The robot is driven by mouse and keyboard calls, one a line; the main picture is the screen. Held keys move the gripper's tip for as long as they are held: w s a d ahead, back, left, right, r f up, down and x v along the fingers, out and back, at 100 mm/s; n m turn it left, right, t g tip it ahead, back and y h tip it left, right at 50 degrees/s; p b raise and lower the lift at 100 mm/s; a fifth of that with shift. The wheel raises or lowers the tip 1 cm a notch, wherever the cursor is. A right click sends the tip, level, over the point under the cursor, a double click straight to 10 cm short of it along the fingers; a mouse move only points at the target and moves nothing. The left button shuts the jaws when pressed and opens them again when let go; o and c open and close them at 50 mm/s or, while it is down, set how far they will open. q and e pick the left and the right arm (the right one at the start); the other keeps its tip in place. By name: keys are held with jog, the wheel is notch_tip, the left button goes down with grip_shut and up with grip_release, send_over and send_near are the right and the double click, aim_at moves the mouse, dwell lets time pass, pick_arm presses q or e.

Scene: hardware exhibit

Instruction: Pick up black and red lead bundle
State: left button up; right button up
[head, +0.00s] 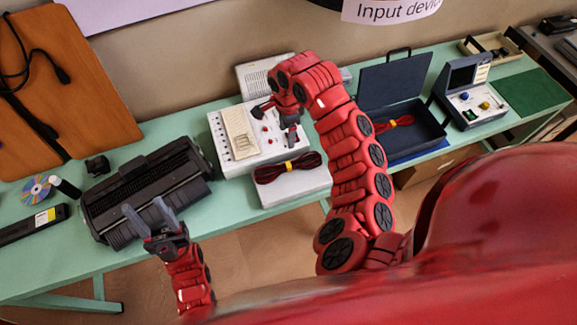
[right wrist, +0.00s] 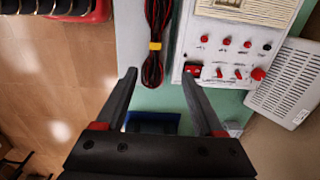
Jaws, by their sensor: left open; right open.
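A black and red lead bundle (head: 287,169) with a yellow tie lies on a white box at the bench's front edge. In the right wrist view the bundle (right wrist: 154,22) lies ahead, its near end appearing between my fingertips. My right gripper (head: 275,126) is open and empty, over the white instrument panel just behind the bundle; it also shows in the right wrist view (right wrist: 159,73). My left gripper (head: 144,208) is open and empty, in front of the dark grey machine. A second, mostly red bundle (head: 392,124) with a yellow tie lies in the open case.
The white panel (head: 216,132) with red knobs stands behind the white box (head: 294,188). The dark grey machine (head: 145,185) is left, the open dark blue case (head: 418,138) right. A disc (head: 37,189) lies far left. Green bench (head: 232,204) shows bare between machine and box.

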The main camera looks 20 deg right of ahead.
jog(key=b, duration=0.7)
send_over(289, 164)
notch_tip(289, 164, down, 7)
jog(key=f, duration=0.4)
jog(key=shift+a+f, duration=0.15)
jog(key=shift+a, duration=0.1)
jog(key=shift+f, duration=0.2)
jog(key=shift+f+p, duration=0.4)
jog(key=shift+f, duration=0.1)
notch_tip(289, 164, down, 3)
jog(key=shift+s+d+f+p, duration=0.1)
jog(key=shift+p, duration=0.6)
jog(key=shift+f, duration=0.55)
jog(key=shift+c, duration=0.3)
